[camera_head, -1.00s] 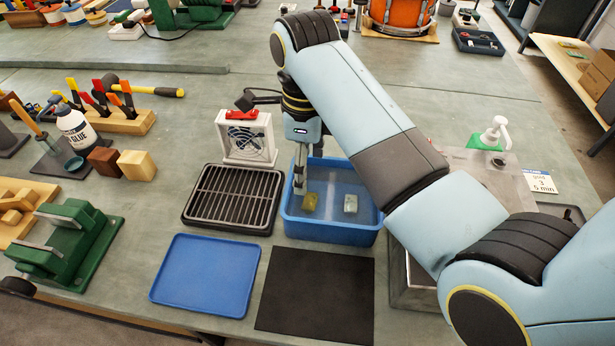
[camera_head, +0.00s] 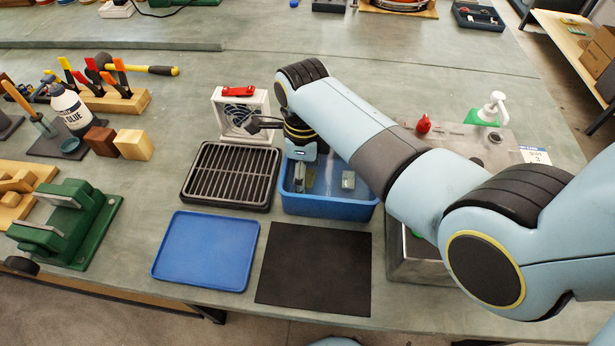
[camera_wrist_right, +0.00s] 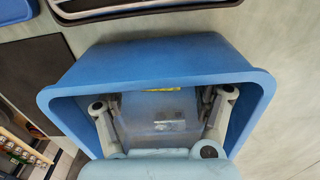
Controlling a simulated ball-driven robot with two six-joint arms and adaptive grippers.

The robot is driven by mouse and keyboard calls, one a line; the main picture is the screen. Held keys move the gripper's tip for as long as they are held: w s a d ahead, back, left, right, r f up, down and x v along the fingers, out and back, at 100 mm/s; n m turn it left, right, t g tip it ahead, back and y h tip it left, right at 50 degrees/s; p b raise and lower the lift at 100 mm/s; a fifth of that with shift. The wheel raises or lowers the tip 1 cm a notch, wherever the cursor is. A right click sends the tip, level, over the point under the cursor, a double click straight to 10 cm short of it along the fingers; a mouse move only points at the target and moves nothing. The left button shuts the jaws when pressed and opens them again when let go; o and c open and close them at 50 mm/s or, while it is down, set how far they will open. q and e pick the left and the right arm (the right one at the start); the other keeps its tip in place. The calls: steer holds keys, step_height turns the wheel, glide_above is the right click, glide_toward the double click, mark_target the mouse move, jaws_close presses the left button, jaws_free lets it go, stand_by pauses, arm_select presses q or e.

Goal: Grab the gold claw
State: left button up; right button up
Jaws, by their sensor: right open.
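The blue bin (camera_head: 330,208) stands mid-bench. My right gripper (camera_head: 301,180) points down into its left half, with its fingers open. In the right wrist view the two fingers (camera_wrist_right: 160,112) are spread apart inside the bin (camera_wrist_right: 150,62). The gold claw is mostly hidden by my gripper in the head view; a small yellow patch (camera_wrist_right: 163,90) between the fingers in the wrist view may be part of it. I cannot tell whether the fingers touch it. A small silver-grey piece (camera_head: 348,180) lies in the bin's right half. My left gripper is not in view.
A black slatted rack (camera_head: 232,175) stands left of the bin, with a white fan (camera_head: 240,112) behind it. A blue tray (camera_head: 205,250) and a black mat (camera_head: 314,268) lie in front. A metal unit (camera_head: 415,258) stands to the right.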

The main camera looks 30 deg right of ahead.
steer(key=shift+c, duration=0.2)
steer(key=c, duration=1.1)
steer(key=shift+c, duration=0.2)
